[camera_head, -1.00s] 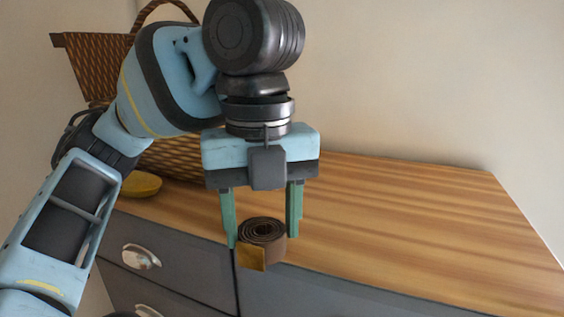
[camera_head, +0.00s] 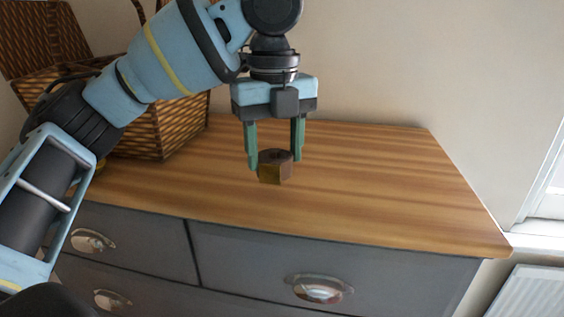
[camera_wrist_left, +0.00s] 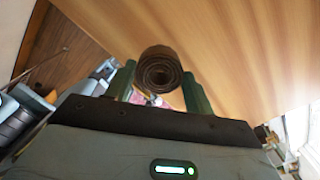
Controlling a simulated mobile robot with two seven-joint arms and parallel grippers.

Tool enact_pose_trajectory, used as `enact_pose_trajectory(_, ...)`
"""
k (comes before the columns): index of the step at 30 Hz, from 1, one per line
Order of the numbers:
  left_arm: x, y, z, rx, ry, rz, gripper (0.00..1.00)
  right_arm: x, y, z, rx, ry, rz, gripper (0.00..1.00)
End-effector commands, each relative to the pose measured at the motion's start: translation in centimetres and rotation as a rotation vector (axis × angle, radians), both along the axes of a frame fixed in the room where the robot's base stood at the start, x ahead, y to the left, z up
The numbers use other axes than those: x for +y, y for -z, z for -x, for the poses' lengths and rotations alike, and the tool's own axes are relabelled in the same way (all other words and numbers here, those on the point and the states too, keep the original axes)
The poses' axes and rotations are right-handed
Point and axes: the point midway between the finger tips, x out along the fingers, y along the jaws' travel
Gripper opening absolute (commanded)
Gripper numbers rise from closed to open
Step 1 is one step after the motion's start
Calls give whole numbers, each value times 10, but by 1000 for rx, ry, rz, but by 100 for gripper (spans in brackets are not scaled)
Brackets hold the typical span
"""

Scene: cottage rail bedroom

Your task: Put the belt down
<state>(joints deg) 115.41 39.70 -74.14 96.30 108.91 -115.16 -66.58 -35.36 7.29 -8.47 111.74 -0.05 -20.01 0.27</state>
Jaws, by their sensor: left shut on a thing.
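The belt (camera_head: 275,167) is a brown coil with a lighter tan patch on its front. My left gripper (camera_head: 273,164) is shut on it, with one green finger at each side of the coil. The belt is in front of the wooden top of the dresser (camera_head: 380,180) in the head view; whether it touches the top I cannot tell. In the left wrist view the coil (camera_wrist_left: 160,70) shows its spiral side between the fingers. My right gripper is not in view.
A wicker basket (camera_head: 165,125) stands on the left of the dresser top, behind my left arm. The top's middle and right are clear. Grey drawers (camera_head: 340,265) with metal handles are below. A radiator (camera_head: 530,295) is at the lower right.

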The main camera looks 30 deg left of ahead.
Motion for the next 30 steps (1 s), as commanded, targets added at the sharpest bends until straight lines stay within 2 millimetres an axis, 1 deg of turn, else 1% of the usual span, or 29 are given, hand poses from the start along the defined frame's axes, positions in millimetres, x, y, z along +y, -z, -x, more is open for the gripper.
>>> enact_pose_trajectory(1, -1, 0, -6, 1, 0, 1, 27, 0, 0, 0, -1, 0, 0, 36)
enact_pose_trajectory(3, -2, 1, -11, 1, 0, 1, 27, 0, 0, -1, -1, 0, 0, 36)
enact_pose_trajectory(11, -2, 1, -16, -1, 1, 1, 27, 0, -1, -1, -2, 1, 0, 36)
enact_pose_trajectory(14, -3, 3, -23, 1, -1, -1, 27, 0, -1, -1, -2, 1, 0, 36)
enact_pose_trajectory(18, -2, 25, -23, 3, 1, 0, 27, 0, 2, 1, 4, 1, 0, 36)
enact_pose_trajectory(21, -2, 34, -22, -2, 0, -1, 27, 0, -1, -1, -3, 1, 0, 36)
enact_pose_trajectory(30, -2, 37, -22, -1, 0, 1, 27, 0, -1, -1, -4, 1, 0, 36)
